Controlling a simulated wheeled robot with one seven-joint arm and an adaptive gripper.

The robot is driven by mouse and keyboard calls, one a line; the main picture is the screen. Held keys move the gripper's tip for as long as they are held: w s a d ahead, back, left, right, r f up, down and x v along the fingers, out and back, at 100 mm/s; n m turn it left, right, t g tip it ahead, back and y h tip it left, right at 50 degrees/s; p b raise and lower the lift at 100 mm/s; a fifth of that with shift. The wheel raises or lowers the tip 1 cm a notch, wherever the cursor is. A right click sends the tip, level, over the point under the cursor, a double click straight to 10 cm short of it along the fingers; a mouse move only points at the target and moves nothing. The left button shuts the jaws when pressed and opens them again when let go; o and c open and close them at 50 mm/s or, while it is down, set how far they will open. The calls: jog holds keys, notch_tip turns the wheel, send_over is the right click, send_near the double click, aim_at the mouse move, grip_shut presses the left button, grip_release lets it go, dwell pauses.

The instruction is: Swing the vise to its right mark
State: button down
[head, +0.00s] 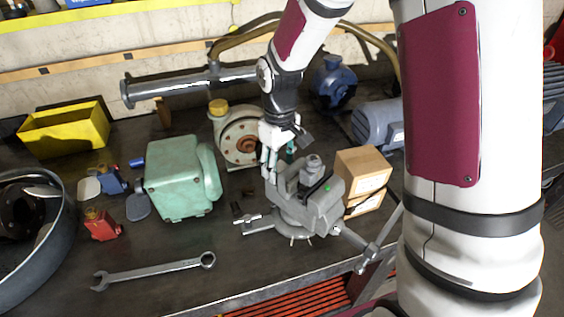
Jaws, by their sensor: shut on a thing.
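The grey bench vise (318,208) stands near the front edge of the dark workbench, with a round base and a small green dot on its top. Its bar and handle (350,238) reach toward the lower right, past the bench edge. My gripper (270,160) comes down from above at the vise's upper left end and is shut on that part of the vise. The fingertips are small and partly hidden, so the exact contact is hard to see. I cannot make out the right mark clearly.
Cardboard boxes (362,172) stand close to the vise's right. A green motor housing (180,178) and a cream pump (239,138) are left and behind. A wrench (155,271) lies at the front left. Blue motors (378,122) stand at the back right. My arm covers the right side.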

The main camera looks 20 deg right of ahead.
jog(key=shift+s+a, duration=0.1)
jog(key=shift+a, duration=0.05)
dwell(0.5)
jog(key=c, duration=0.7)
grip_release()
notch_tip(320, 180, up, 12)
